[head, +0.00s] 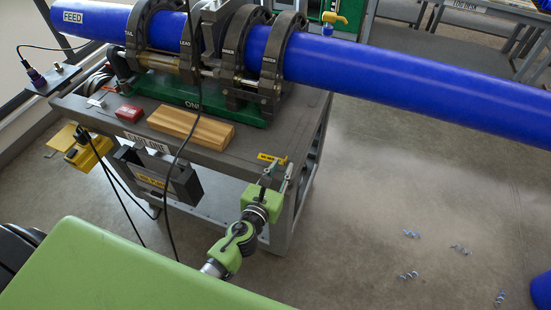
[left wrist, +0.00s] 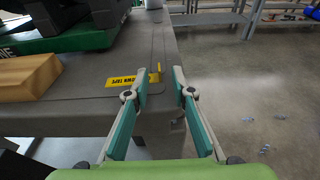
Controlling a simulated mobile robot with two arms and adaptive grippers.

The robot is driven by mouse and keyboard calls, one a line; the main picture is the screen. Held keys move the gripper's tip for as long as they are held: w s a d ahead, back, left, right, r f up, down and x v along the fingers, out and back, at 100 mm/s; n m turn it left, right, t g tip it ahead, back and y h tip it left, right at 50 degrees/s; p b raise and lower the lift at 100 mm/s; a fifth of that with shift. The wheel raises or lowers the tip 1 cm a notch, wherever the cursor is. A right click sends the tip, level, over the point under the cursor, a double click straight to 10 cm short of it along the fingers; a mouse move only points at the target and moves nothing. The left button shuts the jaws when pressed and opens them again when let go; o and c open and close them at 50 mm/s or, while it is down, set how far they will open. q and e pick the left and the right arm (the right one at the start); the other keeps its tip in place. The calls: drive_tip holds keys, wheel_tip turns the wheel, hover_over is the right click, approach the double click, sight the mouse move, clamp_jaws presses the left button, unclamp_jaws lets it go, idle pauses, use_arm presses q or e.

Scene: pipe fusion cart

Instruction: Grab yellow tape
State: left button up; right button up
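A flat yellow strip with dark lettering ending in "OWN TAPE" lies on the cart top near its front right corner, in the left wrist view (left wrist: 122,82) and the head view (head: 268,157). At its right end a small yellow piece (left wrist: 158,69) stands up in the left wrist view. My left gripper (head: 275,168) is at the cart's front right corner. In the left wrist view its two fingers (left wrist: 160,72) are apart with nothing between them, and the yellow piece shows beyond, between the tips. Contact cannot be told. My right gripper is not in view.
The cart top (head: 285,133) holds a wooden block (head: 190,128), a red box (head: 129,113) and the fusion machine clamping a long blue pipe (head: 400,80). A black cable hangs in front.

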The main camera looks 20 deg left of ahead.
sight(285, 160)
use_arm(q)
drive_tip(key=w, duration=0.2)
drive_tip(key=w+f, duration=0.1)
drive_tip(key=w, duration=0.1)
drive_tip(key=shift+w, duration=0.4)
clamp_jaws()
drive_tip(key=shift+s+r, duration=0.1)
drive_tip(key=shift+r, duration=0.05)
